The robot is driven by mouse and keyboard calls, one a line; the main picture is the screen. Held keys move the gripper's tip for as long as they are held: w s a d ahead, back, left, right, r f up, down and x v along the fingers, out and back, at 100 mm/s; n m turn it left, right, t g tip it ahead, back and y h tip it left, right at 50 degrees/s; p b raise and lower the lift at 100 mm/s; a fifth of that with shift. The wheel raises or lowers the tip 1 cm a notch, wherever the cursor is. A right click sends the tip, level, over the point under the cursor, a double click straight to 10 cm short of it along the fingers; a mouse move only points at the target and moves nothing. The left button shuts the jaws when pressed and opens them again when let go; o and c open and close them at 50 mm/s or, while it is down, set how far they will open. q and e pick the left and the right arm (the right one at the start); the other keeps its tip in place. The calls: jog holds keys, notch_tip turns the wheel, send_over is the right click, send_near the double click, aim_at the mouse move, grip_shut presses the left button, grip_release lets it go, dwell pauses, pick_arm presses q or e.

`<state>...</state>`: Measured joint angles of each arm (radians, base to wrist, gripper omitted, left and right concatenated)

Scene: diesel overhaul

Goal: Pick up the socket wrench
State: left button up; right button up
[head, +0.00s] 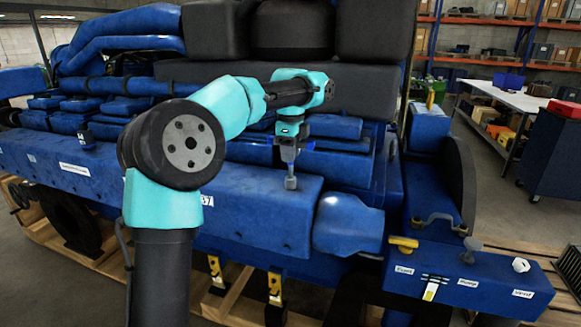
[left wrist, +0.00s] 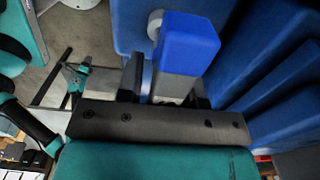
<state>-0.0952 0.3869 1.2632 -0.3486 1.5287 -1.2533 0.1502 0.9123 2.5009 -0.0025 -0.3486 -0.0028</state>
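My left gripper (head: 289,145) points down above the blue ledge in front of the engine, at the middle of the head view. A blue-ended bar, which looks like the socket wrench's handle (left wrist: 188,45), lies between its fingers in the left wrist view. A grey stem with a rounded end (head: 291,182) shows below the gripper, at the ledge; it seems to be the wrench's socket part. A gap seems to show beside one finger, so I cannot tell whether the fingers grip the bar. My right gripper is not in view.
The blue engine (head: 100,105) fills the left and middle. A blue panel box (head: 470,285) with a yellow handle (head: 403,243) and a grey knob (head: 472,245) stands at the front right.

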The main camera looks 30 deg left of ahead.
pick_arm(q)
grip_shut()
jog(key=shift+r, duration=0.15)
dwell(0.4)
jog(key=shift+r, duration=1.7)
jog(key=s+d+r, duration=0.1)
jog(key=s+d, duration=0.7)
jog(key=s, duration=0.5)
jog(key=shift+s+d+r, duration=0.15)
jog(key=shift+s, duration=0.15)
jog(key=shift+c, duration=1.5)
grip_release()
grip_shut()
jog(key=shift+d, duration=0.1)
